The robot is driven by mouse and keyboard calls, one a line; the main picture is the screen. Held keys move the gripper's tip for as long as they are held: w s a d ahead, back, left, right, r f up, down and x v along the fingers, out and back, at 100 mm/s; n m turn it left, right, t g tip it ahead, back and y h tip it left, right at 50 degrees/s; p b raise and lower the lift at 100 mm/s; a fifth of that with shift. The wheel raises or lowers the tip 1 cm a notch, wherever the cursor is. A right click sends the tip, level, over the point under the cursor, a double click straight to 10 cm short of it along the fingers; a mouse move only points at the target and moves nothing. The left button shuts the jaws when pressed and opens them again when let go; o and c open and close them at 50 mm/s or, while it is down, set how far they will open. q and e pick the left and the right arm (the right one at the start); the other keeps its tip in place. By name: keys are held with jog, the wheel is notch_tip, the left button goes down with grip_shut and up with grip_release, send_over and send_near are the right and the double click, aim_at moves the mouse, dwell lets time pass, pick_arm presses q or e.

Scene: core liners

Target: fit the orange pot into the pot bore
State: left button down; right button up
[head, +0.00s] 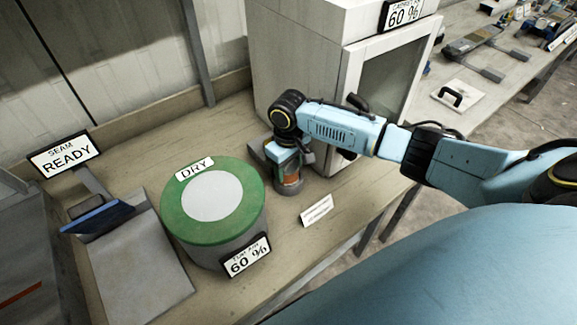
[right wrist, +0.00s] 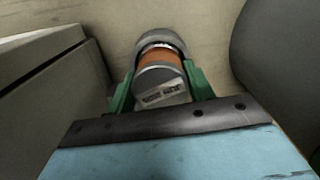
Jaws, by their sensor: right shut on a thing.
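My right gripper (head: 289,168) is low over the bench, just left of the white cabinet's door. In the right wrist view its two green fingers (right wrist: 160,88) are shut on the sides of the orange pot (right wrist: 163,55), which shows as an orange band with a grey, labelled near end. A grey round part (right wrist: 157,36) surrounds or adjoins the pot's far end; I cannot tell whether it is the pot bore or part of the pot. In the head view only a little orange (head: 291,180) shows between the fingers. My left gripper is out of view.
A green-topped drum (head: 228,238) marked DRY stands left of the gripper. The white cabinet (head: 300,60) stands close behind it. A small white card (head: 317,210) lies in front. A SEAM READY sign (head: 64,153) and a grey slab (head: 140,268) are at left.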

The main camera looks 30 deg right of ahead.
jog(key=shift+f, duration=0.1)
jog(key=o, duration=1.1)
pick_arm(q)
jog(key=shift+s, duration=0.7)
pick_arm(e)
jog(key=shift+o, duration=0.2)
pick_arm(q)
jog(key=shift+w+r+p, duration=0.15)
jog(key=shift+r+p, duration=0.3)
jog(key=shift+p, duration=0.1)
pick_arm(e)
notch_tip(320, 180, up, 12)
